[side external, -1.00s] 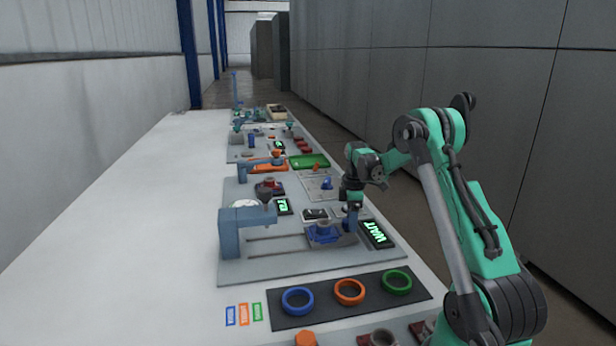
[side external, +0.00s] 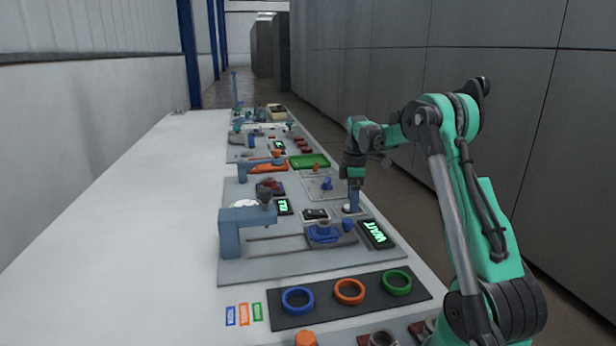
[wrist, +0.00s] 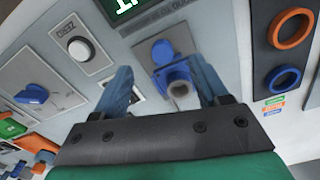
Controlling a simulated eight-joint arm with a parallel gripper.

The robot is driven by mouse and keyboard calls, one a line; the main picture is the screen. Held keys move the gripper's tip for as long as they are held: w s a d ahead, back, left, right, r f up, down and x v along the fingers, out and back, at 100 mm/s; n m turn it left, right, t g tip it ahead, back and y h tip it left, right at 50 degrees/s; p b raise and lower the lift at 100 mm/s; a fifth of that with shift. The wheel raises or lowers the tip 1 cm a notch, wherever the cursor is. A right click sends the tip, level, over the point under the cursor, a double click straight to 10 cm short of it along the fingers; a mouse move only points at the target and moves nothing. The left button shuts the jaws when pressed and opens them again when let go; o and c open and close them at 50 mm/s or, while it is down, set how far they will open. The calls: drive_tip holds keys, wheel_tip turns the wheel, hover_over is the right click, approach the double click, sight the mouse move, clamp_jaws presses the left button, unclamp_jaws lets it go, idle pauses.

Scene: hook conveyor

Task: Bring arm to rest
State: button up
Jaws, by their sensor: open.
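My green arm's gripper (side external: 354,198) points down above the near grey station panel. In the wrist view its two blue fingers (wrist: 165,92) stand apart with nothing held between them. Beyond the fingertips lies a blue fixture (wrist: 172,72) with a grey round opening; it also shows in the side view as a blue piece on the slide (side external: 324,233). The fingers look apart from the fixture. A white round button (wrist: 80,48) marked "ZERO" lies left of the fingers in the wrist view.
A display reading "WAIT" (side external: 376,234) sits right of the slide. Blue (side external: 298,300), orange (side external: 349,291) and green (side external: 397,282) rings lie on a dark mat in front. A blue-grey bracket (side external: 230,235) stands at left. The white table is clear on the left.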

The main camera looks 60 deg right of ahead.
drive_tip(key=w+a+r+m+t+h, duration=0.15)
drive_tip(key=a+r, duration=0.25)
drive_tip(key=a, duration=0.7)
drive_tip(key=a+r+m+t, duration=0.2)
drive_tip(key=a+r+t, duration=0.1)
drive_tip(key=a, duration=0.8)
drive_tip(key=s+a+f+m+t+y, duration=0.1)
drive_tip(key=s+a, duration=0.3)
drive_tip(key=a, duration=0.4)
drive_tip(key=shift+a+f+m+t, duration=0.4)
drive_tip(key=shift+m+t, duration=0.35)
drive_tip(key=shift+t, duration=0.1)
drive_tip(key=shift+s+y, duration=0.1)
drive_tip(key=shift+y, duration=0.15)
